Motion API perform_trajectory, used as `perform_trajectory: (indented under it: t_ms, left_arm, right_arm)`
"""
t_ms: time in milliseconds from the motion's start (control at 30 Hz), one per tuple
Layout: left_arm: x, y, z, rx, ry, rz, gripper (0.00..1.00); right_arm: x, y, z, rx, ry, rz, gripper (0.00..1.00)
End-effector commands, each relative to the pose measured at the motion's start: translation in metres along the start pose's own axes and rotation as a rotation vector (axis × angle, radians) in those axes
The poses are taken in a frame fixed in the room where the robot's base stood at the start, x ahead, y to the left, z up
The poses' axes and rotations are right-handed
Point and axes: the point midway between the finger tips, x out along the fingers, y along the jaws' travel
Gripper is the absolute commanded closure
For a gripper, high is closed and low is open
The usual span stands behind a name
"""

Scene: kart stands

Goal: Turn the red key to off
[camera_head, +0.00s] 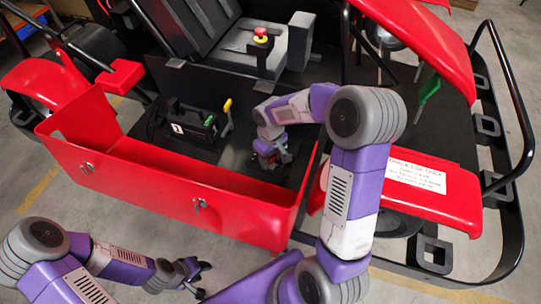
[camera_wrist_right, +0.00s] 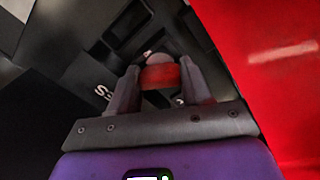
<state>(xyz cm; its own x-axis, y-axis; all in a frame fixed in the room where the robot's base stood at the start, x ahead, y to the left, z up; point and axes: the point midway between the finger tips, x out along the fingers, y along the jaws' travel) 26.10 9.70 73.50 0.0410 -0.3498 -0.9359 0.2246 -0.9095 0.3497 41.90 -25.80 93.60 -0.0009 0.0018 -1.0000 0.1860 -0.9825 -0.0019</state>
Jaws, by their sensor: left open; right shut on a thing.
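The red key (camera_wrist_right: 160,77) is between the two fingers of my right gripper (camera_wrist_right: 162,84) in the right wrist view. The fingers touch it from both sides, and a dark mount lies behind it. In the head view my right gripper (camera_head: 272,158) reaches down inside the red-sided kart body; a bit of red shows at it, but the key's turn angle cannot be read. White lettering (camera_wrist_right: 103,92), partly cut off, shows beside the key. My left gripper (camera_head: 197,278) is open and empty over the floor at the bottom left.
The red side panel (camera_head: 170,190) of the kart stands close in front of my right gripper. A red-and-yellow button (camera_head: 261,36) is further back. A black tube frame (camera_head: 515,100) borders the right side.

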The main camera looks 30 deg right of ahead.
Motion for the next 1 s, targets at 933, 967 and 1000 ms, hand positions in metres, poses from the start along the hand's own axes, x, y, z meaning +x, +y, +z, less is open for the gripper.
perform_trajectory:
  t_ms: [933, 967, 1000]
  left_arm:
    - [-0.023, 0.009, 0.001, 0.0, 0.0, 0.0, 0.57]
    - [-0.023, 0.009, 0.001, 0.0, 0.0, 0.0, 0.57]
    - [-0.023, 0.009, 0.001, 0.0, 0.0, 0.0, 0.57]
  right_arm:
    - [0.0, 0.001, 0.0, -0.51, 0.0, 0.001, 0.38]
    - [0.0, 0.001, 0.0, -0.509, 0.0, 0.001, 0.34]
    - [0.0, 0.001, 0.0, -0.509, 0.0, 0.001, 0.28]
